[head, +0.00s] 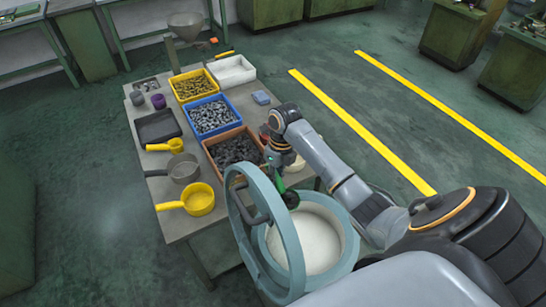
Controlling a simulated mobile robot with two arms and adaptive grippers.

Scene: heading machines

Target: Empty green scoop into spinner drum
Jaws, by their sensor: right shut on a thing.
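My right gripper (278,162) is shut on the green scoop (281,186). The scoop hangs with its bowl low, over the back rim of the spinner drum (348,228). The drum is a pale teal round tub with a white inside, and its opening faces up. Its ring-shaped lid (236,212) stands raised on the left side and partly covers the view of the drum. What the scoop holds cannot be made out. My left gripper is not in view.
The table (172,222) left of the drum bears a yellow bin (209,96), a blue bin (235,126) and an orange bin (213,160) of metal parts. A yellow pan (199,199), a grey pan (184,168) and a black tray (157,127) lie beside them. Open floor is at right.

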